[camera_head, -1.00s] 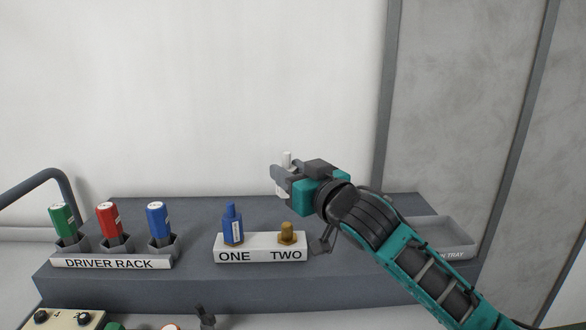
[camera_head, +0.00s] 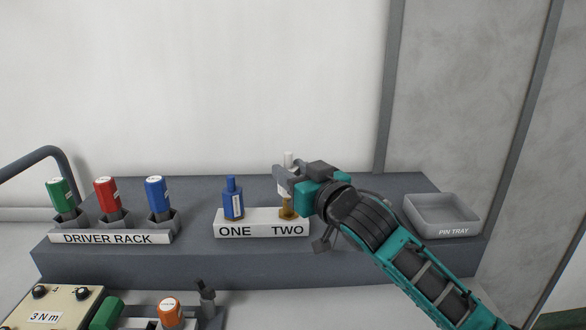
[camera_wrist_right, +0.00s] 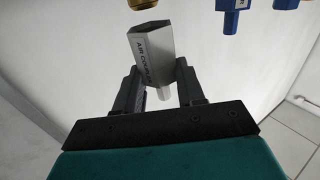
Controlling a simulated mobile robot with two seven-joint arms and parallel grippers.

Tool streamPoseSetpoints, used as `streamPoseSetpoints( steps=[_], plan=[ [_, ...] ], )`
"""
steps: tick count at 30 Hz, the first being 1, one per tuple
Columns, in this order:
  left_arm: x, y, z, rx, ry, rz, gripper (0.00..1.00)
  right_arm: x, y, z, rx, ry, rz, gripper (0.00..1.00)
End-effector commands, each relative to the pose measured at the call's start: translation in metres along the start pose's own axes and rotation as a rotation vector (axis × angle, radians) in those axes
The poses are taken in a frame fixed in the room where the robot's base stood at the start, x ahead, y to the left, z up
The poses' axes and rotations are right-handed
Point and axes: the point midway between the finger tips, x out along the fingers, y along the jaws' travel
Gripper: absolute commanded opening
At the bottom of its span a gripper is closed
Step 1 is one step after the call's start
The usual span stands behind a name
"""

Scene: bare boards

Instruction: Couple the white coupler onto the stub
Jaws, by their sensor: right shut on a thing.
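My right gripper (camera_head: 282,177) is shut on the white coupler (camera_head: 281,188), which is held roughly upright with its thin tip above the jaws. In the right wrist view the coupler (camera_wrist_right: 152,58), marked "AIR COUPLER", sits between the two fingers (camera_wrist_right: 157,80). The brass stub (camera_head: 287,213) stands at TWO on the white block (camera_head: 262,229), just below the coupler. Only part of the stub (camera_wrist_right: 142,4) shows at the top of the wrist view. I cannot tell whether the coupler touches it. My left gripper is not in view.
A blue coupler (camera_head: 233,203) stands at ONE, left of the stub. A driver rack (camera_head: 110,238) holds green, red and blue drivers further left. An empty pin tray (camera_head: 442,228) lies right of my arm. A "3 Nm" box (camera_head: 62,305) and an orange-capped item (camera_head: 171,312) are in front.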

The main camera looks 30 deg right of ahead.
Motion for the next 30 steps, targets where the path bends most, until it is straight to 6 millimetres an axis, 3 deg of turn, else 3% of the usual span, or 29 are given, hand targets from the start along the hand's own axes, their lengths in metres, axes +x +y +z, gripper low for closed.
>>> streamPoseSetpoints(
  steps=[30],
  plan=[
    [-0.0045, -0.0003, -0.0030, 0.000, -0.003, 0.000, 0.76, -0.0002, 0.0000, 0.0012, 0.000, 0.000, 0.000, 0.06]
  ],
)
